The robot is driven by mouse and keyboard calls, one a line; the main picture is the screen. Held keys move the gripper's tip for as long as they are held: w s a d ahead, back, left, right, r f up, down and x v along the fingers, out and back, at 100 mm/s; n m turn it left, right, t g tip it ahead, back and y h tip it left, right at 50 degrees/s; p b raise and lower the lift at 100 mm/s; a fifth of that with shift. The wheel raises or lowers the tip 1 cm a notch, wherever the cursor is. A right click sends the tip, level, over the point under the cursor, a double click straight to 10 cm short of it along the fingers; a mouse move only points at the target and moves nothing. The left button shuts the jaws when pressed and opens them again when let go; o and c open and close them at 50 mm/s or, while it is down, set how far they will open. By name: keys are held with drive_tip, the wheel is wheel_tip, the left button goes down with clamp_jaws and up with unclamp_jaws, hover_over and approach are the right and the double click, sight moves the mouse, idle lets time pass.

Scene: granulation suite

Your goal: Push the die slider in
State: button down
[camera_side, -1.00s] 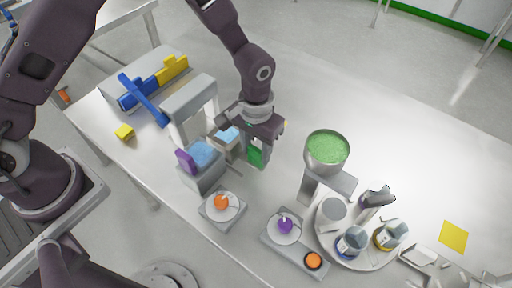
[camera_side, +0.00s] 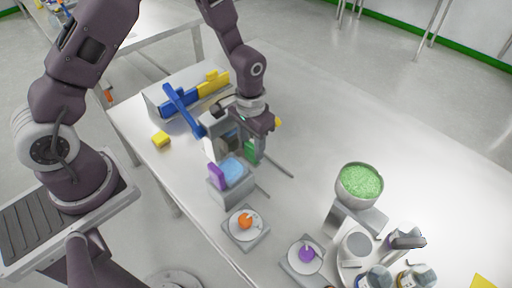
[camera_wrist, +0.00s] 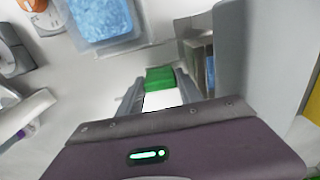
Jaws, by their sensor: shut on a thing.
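My gripper (camera_side: 254,146) is shut on the green handle (camera_side: 251,153) of the die slider. In the wrist view the green handle (camera_wrist: 160,76) sits between the two fingertips (camera_wrist: 160,92). The die slider (camera_wrist: 196,58) is a grey-brown block with a blue patch, beside the handle. In the side view it is mostly hidden by my gripper and the press frame. The grey press frame (camera_side: 209,147) stands just left of my gripper, and the slider appears to be at least partly under it. I cannot tell how deep it sits.
A box of light blue material (camera_side: 232,170) with a purple panel (camera_side: 216,177) stands in front of the press. Blue (camera_side: 182,108) and yellow (camera_side: 213,84) parts lie behind. A bowl of green granules (camera_side: 359,183) stands at right. Thin rails (camera_side: 277,164) extend right over clear table.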

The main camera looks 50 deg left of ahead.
drive_tip(key=shift+a, duration=0.35)
drive_tip(key=c, duration=1.1)
unclamp_jaws()
drive_tip(key=shift+d, duration=0.1)
wheel_tip(320, 180, up, 7)
drive_tip(key=shift+r, duration=0.1)
